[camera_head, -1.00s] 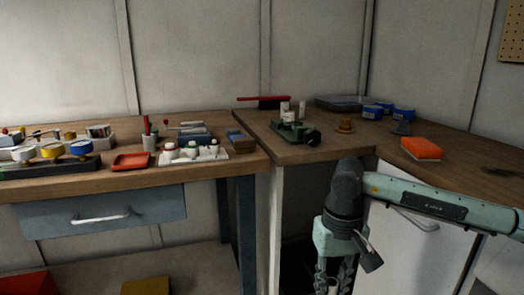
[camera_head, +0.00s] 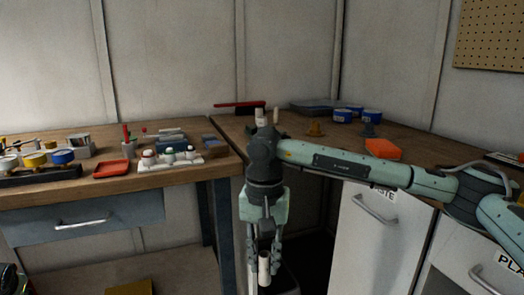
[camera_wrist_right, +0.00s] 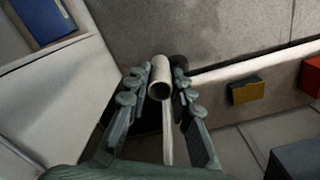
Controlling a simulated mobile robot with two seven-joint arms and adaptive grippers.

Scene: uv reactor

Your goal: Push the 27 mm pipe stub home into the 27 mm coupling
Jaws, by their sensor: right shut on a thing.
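My right gripper (camera_head: 264,258) points down in the gap in front of the right bench, below the bench top. It is shut on a pale pipe stub (camera_head: 263,270). In the right wrist view the stub (camera_wrist_right: 160,82) sits between the two fingers of the gripper (camera_wrist_right: 163,85), its open round end facing the camera. White cylindrical pieces (camera_head: 260,117) stand on the right bench behind my wrist. My arm hides what is below them, and I cannot tell which piece is the 27 mm coupling. My left gripper is not in view.
A white cabinet (camera_head: 385,240) stands to the right of my gripper.

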